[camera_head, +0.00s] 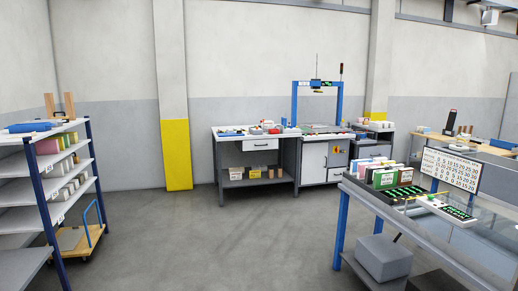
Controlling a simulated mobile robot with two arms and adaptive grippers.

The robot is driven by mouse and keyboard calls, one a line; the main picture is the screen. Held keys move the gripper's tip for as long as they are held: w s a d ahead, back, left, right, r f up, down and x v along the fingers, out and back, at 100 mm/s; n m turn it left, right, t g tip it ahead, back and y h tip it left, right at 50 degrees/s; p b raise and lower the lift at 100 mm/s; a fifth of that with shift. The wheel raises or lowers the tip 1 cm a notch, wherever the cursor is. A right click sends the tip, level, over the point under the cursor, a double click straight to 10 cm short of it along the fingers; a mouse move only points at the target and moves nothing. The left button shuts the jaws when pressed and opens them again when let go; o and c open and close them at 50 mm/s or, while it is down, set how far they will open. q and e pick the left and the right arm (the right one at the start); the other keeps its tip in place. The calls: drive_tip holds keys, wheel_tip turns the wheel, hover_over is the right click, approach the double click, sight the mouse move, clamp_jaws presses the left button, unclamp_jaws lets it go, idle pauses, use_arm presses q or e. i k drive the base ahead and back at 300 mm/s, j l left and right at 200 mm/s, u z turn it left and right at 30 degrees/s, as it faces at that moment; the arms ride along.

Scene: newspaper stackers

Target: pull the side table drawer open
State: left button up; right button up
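A grey side table (214,137) stands against the far wall, left of a machine with a blue frame. Its white-fronted drawer (261,144) sits under the tabletop at the right and looks closed, with a small dark handle. Several boxes rest on the table's lower shelf. Neither of my grippers shows in the head view, so their positions and states are hidden.
A shelf rack (40,190) and a flat trolley (75,240) stand at the left. A blue-legged table (340,225) with a grey box (383,257) beneath is at the right. The floor (220,235) between them is clear. A yellow-based pillar (176,155) stands by the wall.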

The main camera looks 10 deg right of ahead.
sight(255, 145)
drive_tip(key=i, duration=1.5)
drive_tip(key=i+z, duration=0.1)
drive_tip(key=i, duration=1.4)
drive_tip(key=i+z, duration=0.15)
drive_tip(key=i, duration=0.35)
drive_tip(key=i+z, duration=0.15)
drive_tip(key=i, duration=0.3)
drive_tip(key=i+j+z, duration=0.15)
drive_tip(key=i, duration=0.35)
drive_tip(key=i+j+z, duration=0.1)
drive_tip(key=i, duration=0.35)
drive_tip(key=i+j+z, duration=0.15)
drive_tip(key=i, duration=0.35)
drive_tip(key=j, duration=0.1)
